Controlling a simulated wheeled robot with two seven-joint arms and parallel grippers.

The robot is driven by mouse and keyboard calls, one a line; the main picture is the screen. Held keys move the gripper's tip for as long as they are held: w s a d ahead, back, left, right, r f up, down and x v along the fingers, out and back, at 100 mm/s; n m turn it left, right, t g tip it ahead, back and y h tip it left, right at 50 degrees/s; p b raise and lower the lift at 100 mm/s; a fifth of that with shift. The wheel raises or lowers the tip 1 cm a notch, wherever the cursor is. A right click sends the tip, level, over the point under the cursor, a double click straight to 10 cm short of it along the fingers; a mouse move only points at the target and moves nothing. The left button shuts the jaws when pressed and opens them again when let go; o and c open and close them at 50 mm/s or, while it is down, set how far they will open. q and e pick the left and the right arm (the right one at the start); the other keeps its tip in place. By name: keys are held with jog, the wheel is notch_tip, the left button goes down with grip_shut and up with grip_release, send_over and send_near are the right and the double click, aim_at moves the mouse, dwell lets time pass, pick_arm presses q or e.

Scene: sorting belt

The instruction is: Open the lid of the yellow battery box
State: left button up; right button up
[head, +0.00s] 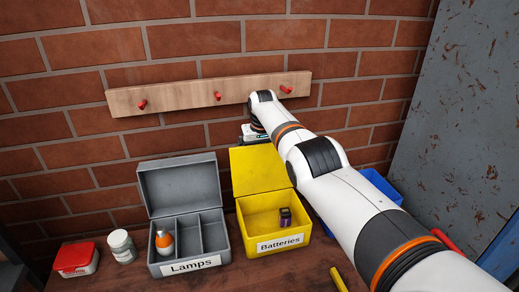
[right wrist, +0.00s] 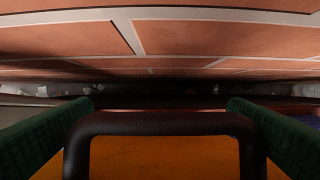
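The yellow battery box (head: 278,241), labelled "Batteries", stands on the table with its lid (head: 257,169) raised and tilted back toward the wall. A small dark battery (head: 285,217) is inside it. My right arm reaches over the box from the right; its gripper is behind the lid's top edge, mostly hidden in the head view. In the right wrist view its green-padded fingers (right wrist: 160,130) are wide apart. A black handle (right wrist: 160,123) lies between them in the picture, in front of a yellow-orange surface; I cannot tell whether they touch it. My left gripper is not in view.
A grey box (head: 185,266) labelled "Lamps" stands open to the left, holding an orange-and-white lamp. A white jar (head: 121,246) and a red-lidded container (head: 76,260) stand farther left. A wooden peg rail (head: 180,96) is on the brick wall. A blue bin (head: 381,184) is behind my arm.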

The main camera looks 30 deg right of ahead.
jog(key=shift+w+r, duration=0.1)
jog(key=shift+r, duration=0.15)
jog(key=shift+r+p, duration=0.2)
jog(key=shift+p, duration=0.1)
jog(key=p+v, duration=0.1)
jog(key=v, duration=1)
jog(key=shift+r, duration=0.15)
